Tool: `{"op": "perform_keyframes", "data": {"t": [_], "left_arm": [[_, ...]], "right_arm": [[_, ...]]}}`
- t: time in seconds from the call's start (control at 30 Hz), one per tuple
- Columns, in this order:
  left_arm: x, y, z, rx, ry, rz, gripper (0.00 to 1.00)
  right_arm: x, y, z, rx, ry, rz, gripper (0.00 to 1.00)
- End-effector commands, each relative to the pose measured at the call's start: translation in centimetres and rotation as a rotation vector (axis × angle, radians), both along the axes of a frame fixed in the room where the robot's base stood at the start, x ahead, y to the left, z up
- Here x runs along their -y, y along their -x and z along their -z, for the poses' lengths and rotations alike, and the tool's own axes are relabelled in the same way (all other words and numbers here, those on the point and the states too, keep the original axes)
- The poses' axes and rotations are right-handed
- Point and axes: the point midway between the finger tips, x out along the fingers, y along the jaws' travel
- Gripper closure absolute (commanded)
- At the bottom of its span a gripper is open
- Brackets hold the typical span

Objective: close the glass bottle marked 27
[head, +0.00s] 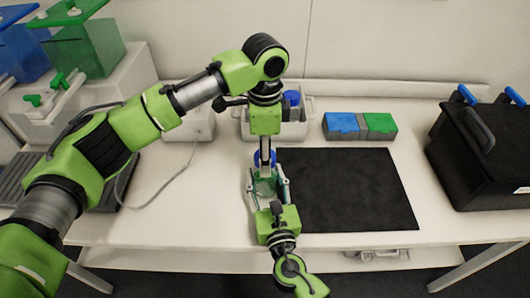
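A clear glass bottle (266,184) with a greenish tint is upright over the bench, at the left edge of the black mat. Its number is too small to read. My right gripper (267,184) comes from the front, with a finger on each side of the bottle, and appears shut on it. A blue cap (258,160) is at the bottle's mouth. My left gripper (265,155) points down from above and appears shut on the cap. Whether the cap is seated or slightly above the neck is hidden by the fingers.
The black mat (350,190) is bare. Behind are a light rack (304,130) with a blue-capped item (291,98), and a grey box with blue (341,122) and green (379,122) lids. A black case (480,155) stands right. Containers and a cable are left.

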Motion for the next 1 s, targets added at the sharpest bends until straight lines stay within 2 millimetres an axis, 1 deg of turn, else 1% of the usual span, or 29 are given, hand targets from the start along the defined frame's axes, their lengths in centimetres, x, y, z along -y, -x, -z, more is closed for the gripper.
{"op": "perform_keyframes", "data": {"t": [0.33,0.47,0.6,0.7,0.93,0.97,1.0], "left_arm": [[0.0,0.0,-0.3,0.001,0.001,-0.002,0.47],[0.1,-0.1,-1.5,0.002,0.001,-0.002,0.47],[0.0,-0.1,-3.5,0.002,0.002,-0.002,0.47],[0.0,0.0,-4.4,0.001,0.001,-0.003,0.47],[0.0,0.0,-4.5,0.0,0.0,-0.002,0.47],[0.0,0.0,-4.5,0.0,0.0,-0.002,0.5],[0.0,0.0,-4.5,0.0,0.0,-0.005,0.5]], "right_arm": [[0.0,0.0,0.0,0.0,0.0,0.0,1.0],[0.0,0.0,0.0,0.0,0.0,0.0,1.0],[0.0,0.0,0.0,0.0,0.0,0.0,1.0],[0.0,0.0,0.0,0.0,0.0,0.0,1.0],[0.0,0.0,0.0,0.0,0.0,0.0,1.0],[0.0,0.0,0.0,0.0,0.0,0.0,1.0],[0.0,0.0,0.0,0.0,0.0,0.0,1.0]]}}
